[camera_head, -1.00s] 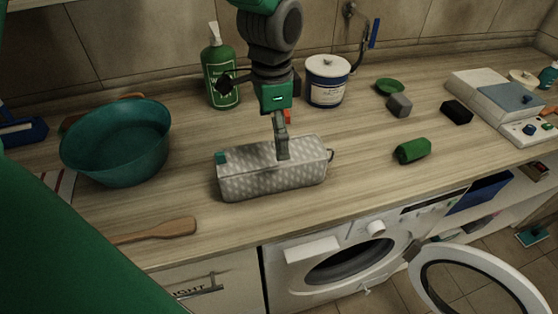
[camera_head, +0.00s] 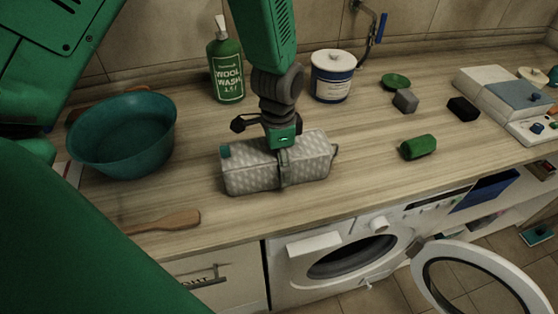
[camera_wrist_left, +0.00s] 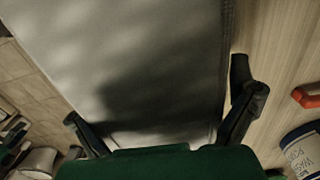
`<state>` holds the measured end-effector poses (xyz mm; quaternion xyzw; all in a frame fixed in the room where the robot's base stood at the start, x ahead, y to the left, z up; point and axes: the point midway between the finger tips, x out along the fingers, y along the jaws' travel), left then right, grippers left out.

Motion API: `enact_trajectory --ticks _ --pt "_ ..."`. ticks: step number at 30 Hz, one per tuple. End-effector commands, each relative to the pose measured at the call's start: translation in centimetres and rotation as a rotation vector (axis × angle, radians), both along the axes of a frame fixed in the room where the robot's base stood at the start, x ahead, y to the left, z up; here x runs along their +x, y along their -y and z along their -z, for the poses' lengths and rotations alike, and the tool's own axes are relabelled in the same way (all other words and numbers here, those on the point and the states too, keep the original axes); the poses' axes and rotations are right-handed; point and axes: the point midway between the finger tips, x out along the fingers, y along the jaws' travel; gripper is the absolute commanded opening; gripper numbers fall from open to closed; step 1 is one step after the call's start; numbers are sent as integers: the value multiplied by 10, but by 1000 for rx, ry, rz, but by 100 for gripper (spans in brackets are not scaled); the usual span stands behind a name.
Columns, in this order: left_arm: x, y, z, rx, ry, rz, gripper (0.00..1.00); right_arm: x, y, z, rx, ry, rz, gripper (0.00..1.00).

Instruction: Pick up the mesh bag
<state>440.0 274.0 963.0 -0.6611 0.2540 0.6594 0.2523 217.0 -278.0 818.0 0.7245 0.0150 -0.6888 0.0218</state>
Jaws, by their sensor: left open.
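The mesh bag (camera_head: 245,172) is a grey, light-patterned, box-shaped bag with a teal tab at its left end. It lies on the wooden counter in the head view. My left gripper (camera_head: 284,170) is right over its middle, pointing down, with one finger in front of the bag's near side. The far finger is hidden in the head view. In the left wrist view the bag (camera_wrist_left: 140,60) fills the space between the two spread fingers of the gripper (camera_wrist_left: 160,105). Whether the fingers touch the bag cannot be told. My right gripper is not in view.
A teal basin (camera_head: 122,140) and a wooden spatula (camera_head: 165,222) are left of the bag. A green wool-wash bottle (camera_head: 227,70) and a white-blue tub (camera_head: 332,78) stand behind. A green roll (camera_head: 418,147) lies right. The washing machine door (camera_head: 478,280) hangs open below.

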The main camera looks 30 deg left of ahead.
Motion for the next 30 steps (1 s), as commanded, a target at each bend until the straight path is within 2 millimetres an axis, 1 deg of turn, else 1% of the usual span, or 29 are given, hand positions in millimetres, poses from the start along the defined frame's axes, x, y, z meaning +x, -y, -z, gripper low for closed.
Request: enact_trajectory --ticks 2,3,5,6,7,17,20,23,30 --pt "-1 0 1 1 -2 0 100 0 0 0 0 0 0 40" --pt "0 1 0 1 -2 1 86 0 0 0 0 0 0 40" --pt "0 1 0 1 -2 1 65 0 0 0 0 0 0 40" --pt "0 1 0 1 -2 1 52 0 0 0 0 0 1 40" --pt "0 0 1 1 -2 1 49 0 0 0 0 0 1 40" --pt "0 0 0 0 -1 0 48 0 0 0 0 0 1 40" --pt "1 0 -6 -1 1 0 48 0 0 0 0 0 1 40" --pt "1 0 -21 -1 2 0 48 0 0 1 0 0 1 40" --pt "1 0 -71 0 5 1 47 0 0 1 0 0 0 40"
